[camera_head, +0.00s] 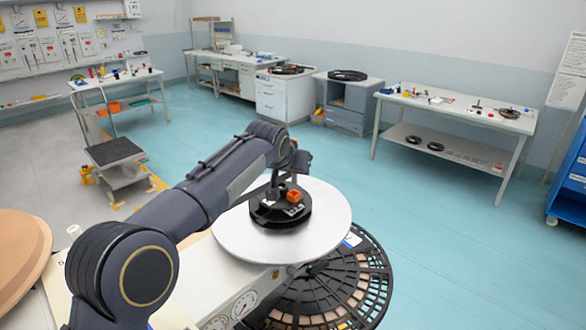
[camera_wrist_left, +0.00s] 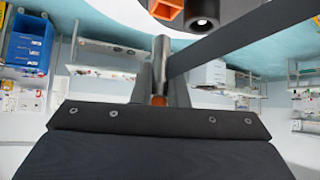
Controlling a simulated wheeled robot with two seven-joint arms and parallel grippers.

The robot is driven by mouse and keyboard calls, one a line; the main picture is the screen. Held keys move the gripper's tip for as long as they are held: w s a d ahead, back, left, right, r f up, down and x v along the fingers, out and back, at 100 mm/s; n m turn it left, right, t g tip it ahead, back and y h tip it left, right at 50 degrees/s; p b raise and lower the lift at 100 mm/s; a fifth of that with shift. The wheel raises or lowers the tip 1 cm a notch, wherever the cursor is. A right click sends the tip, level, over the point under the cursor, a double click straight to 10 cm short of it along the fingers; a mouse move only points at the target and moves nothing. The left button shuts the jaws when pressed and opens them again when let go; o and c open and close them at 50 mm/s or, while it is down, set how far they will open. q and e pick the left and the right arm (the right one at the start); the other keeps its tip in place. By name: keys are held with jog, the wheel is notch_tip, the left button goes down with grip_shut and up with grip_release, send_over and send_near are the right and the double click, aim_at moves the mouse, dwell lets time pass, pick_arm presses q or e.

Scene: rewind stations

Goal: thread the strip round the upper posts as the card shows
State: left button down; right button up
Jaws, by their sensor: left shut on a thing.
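The strip runs taut from the fingers up to the right in the left wrist view. An orange square post (camera_wrist_left: 166,10) and a dark round post with a pale centre (camera_wrist_left: 202,17) stand just beyond the fingertips. In the head view the gripper, largely hidden by my arm, is at the black round base (camera_head: 282,217) with the orange post (camera_head: 294,196) on it. The strip is hard to make out there. No card is readable. My right gripper is out of view.
The base sits on a white round plate (camera_head: 325,215) above a dark slotted carousel (camera_head: 350,280). A tan round disc (camera_head: 22,250) is at the left edge. Benches (camera_head: 455,112) and cabinets (camera_head: 285,95) stand along the far wall. The turquoise floor between is clear.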

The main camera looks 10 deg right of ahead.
aim_at(293, 182)
pick_arm(q)
jog(key=shift+f, duration=0.3)
jog(key=shift+f+b, duration=1.6)
jog(key=shift+f, duration=0.25)
jog(key=c, duration=1.3)
grip_release()
jog(key=shift+c, duration=0.2)
jog(key=shift+s, duration=0.1)
